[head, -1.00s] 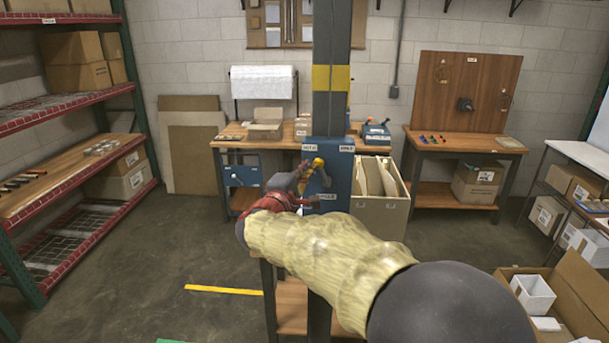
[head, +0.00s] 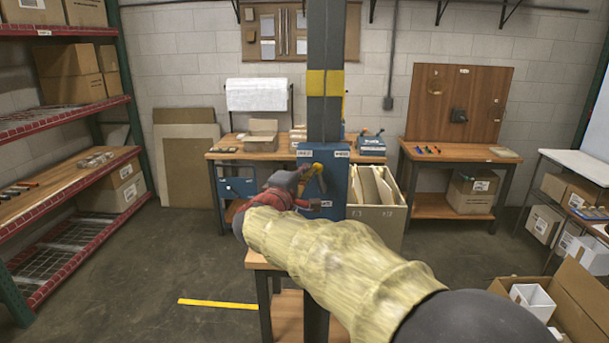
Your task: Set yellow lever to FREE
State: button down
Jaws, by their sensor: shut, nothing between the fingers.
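A blue box (head: 338,182) is fixed to the grey column, with small white labels at its upper left, upper right and lower edge. The label text is too small to read surely. My gripper (head: 311,203) is at the lower left of the box front, just below the lever. It is shut and empty. My wrist and forearm partly hide the box's left side and the lever's lower part. I cannot tell whether the gripper touches the lever.
A wooden table (head: 258,262) stands below the box at the column. A beige bin (head: 377,219) with upright panels is close to the right. A red-edged shelf (head: 70,195) stands at the left. The floor between shelf and column is clear, with a yellow strip (head: 217,303).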

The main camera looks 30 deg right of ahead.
aim_at(317, 167)
jog(key=shift+s+d+r+m+g+y+b, duration=0.25)
jog(key=shift+s+d+m+b, duration=0.3)
jog(key=shift+m+b, duration=0.75)
jog(key=shift+s+d+r+m+g+y+b, duration=0.25)
jog(key=shift+d+m+b, duration=0.45)
jog(key=shift+b, duration=1.05)
jog(key=shift+s+d+m+y+b, duration=0.45)
jog(key=shift+d+m+b, duration=0.25)
jog(key=shift+m+b, duration=0.35)
jog(key=shift+s+d+m+y+b, duration=0.35)
jog(key=shift+s+d+m+b, duration=0.25)
jog(key=shift+b, duration=0.6)
jog(key=shift+w, duration=0.15)
